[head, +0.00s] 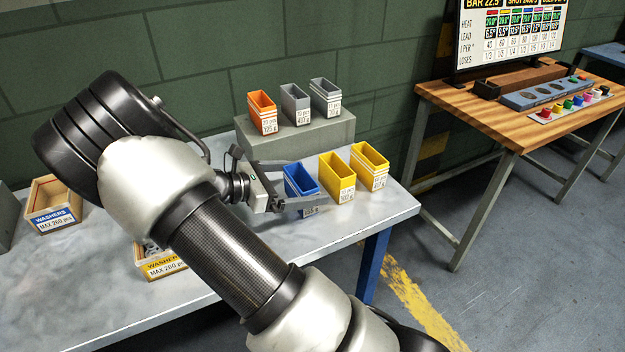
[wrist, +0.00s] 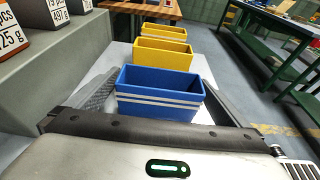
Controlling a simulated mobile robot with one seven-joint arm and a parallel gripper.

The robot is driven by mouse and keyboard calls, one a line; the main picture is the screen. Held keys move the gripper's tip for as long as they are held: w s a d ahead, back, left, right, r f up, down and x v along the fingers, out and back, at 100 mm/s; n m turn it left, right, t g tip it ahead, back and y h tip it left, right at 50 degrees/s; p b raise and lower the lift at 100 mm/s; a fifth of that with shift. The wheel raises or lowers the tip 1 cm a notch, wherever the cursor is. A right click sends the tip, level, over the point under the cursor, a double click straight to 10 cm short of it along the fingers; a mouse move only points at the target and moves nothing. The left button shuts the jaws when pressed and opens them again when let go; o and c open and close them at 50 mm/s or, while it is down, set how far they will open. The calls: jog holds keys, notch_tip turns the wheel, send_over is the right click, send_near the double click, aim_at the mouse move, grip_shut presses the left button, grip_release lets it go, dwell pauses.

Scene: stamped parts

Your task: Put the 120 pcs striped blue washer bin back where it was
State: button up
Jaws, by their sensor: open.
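A blue bin (head: 301,180) stands upright on the metal table, at the left end of a row with two yellow bins. Its front label is partly hidden by a finger, and I cannot read a count on it. In the wrist view the blue bin (wrist: 158,106) shows two white stripes. My gripper (head: 296,182) is open, with one finger on each side of the blue bin. In the wrist view the fingers flank it, and I cannot tell whether either touches it.
Yellow bins (head: 337,178) and (head: 370,167) stand just right of the blue bin. A grey raised block (head: 330,135) behind bears an orange bin (head: 262,113) and two grey bins (head: 295,104). Washer boxes (head: 53,205) are at the left. The table's front right is clear.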

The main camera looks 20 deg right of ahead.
jog(key=p+v, duration=0.1)
jog(key=v, duration=0.7)
jog(key=shift+a+r, duration=0.2)
jog(key=shift+a, duration=0.1)
jog(key=s+a+r+m+t+y, duration=0.1)
jog(key=s+r+m+t+y, duration=0.1)
jog(key=s+r+m+y, duration=0.5)
jog(key=s+a+r+m+t+y, duration=0.2)
jog(key=s+r+m+y, duration=0.5)
jog(key=s, duration=0.8)
notch_tip(320, 180, up, 2)
jog(key=m+t, duration=0.1)
jog(key=m, duration=0.3)
jog(key=shift+s+r+y, duration=0.25)
jog(key=shift+s+y, duration=0.05)
jog(key=shift+a, duration=0.1)
notch_tip(320, 180, up, 19)
jog(key=p, duration=1.9)
jog(key=shift+r+p, duration=0.25)
jog(key=shift+p, duration=0.1)
